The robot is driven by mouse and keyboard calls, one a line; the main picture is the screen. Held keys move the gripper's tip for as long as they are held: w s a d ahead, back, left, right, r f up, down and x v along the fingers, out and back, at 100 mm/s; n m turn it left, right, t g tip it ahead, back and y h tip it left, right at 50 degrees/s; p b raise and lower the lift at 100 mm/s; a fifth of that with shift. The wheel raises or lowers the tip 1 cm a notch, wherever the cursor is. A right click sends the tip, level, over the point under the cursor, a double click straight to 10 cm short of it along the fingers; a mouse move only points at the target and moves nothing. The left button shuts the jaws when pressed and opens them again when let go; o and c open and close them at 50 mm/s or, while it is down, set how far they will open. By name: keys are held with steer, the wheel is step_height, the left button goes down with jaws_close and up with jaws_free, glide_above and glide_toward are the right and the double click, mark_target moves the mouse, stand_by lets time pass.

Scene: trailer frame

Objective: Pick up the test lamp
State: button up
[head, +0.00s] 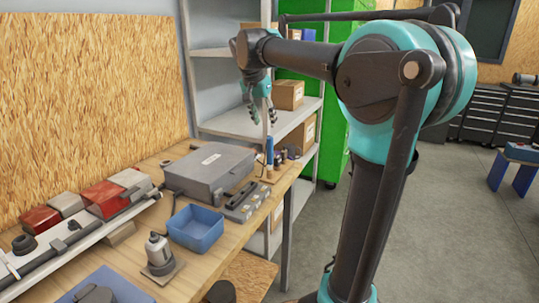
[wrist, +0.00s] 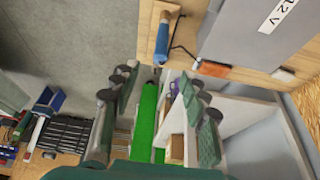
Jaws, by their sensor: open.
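Whether the fingers touch the shaft, I cannot tell.
A grey case (head: 210,168) lies on the workbench beside the lamp, nearer me. Grey shelves (head: 228,122) with cardboard boxes (head: 289,95) and a green cabinet (head: 335,120) stand behind.

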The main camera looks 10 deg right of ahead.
mark_target(269, 139)
steer(key=x, duration=1.2)
steer(key=shift+a+f, duration=0.15)
steer(key=shift+f, duration=0.1)
steer(key=shift+c, duration=0.6)
steer(key=c, duration=0.7)
